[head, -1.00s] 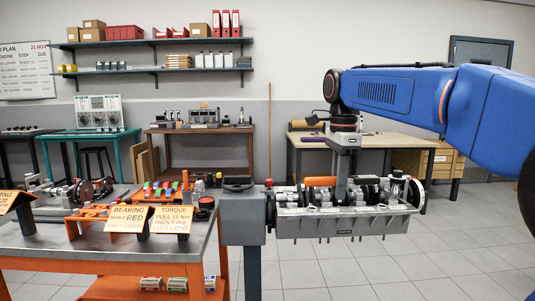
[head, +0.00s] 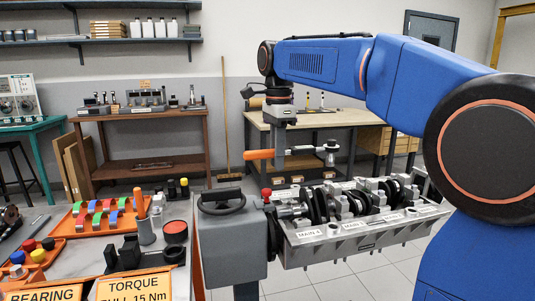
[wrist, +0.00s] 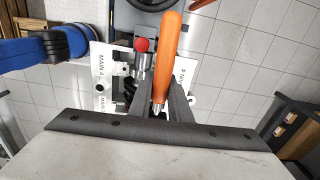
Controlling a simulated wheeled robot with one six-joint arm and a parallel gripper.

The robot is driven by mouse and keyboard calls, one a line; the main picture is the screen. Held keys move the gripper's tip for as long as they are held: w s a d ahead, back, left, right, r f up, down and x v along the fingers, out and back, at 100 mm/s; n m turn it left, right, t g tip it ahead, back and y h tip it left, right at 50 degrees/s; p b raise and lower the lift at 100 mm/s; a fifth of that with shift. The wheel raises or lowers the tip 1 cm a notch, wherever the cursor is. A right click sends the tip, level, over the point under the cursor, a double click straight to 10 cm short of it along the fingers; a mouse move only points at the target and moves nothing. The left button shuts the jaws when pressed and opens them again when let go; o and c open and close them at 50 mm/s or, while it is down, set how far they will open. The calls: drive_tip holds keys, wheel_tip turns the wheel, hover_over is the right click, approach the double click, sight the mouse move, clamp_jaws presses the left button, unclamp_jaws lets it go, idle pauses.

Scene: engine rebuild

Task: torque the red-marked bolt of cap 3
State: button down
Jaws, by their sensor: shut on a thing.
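My gripper (head: 279,158) is shut on a torque wrench with an orange handle (head: 259,154) and a metal head (head: 328,150). The wrench lies level above the engine block (head: 345,243), apart from it. In the wrist view the orange handle (wrist: 167,55) rises between my gripper's fingers (wrist: 161,100). The block holds a crankshaft and several bearing caps. Its plates include MAIN 4 (head: 310,234) and MAIN 3 (head: 356,225), with the cap 3 area (head: 345,205) behind the latter. I cannot make out the red-marked bolt.
A grey stand with a handwheel (head: 222,202) and a red knob (head: 266,193) carries the block. The left bench holds an orange tray (head: 85,222) of coloured bearing shells and a TORQUE sign (head: 134,287). Open tiled floor lies in front of the block.

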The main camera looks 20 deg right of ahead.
drive_tip(key=shift+f, duration=2.3)
drive_tip(key=shift+a+f, duration=0.1)
drive_tip(key=shift+f, duration=1.05)
idle(1.0)
drive_tip(key=shift+w+m, duration=0.3)
drive_tip(key=shift+w, duration=0.1)
idle(0.3)
drive_tip(key=shift+w, duration=0.3)
drive_tip(key=shift+w+m, duration=0.45)
drive_tip(key=shift+m, duration=0.05)
drive_tip(key=shift+w+m, duration=0.3)
drive_tip(key=shift+w, duration=0.05)
drive_tip(key=shift+w+d+m, duration=0.2)
drive_tip(key=shift+w+m, duration=0.1)
drive_tip(key=shift+w, duration=0.1)
idle(0.5)
drive_tip(key=shift+w+d+m, duration=0.1)
drive_tip(key=shift+w+m, duration=0.2)
drive_tip(key=shift+w, duration=0.25)
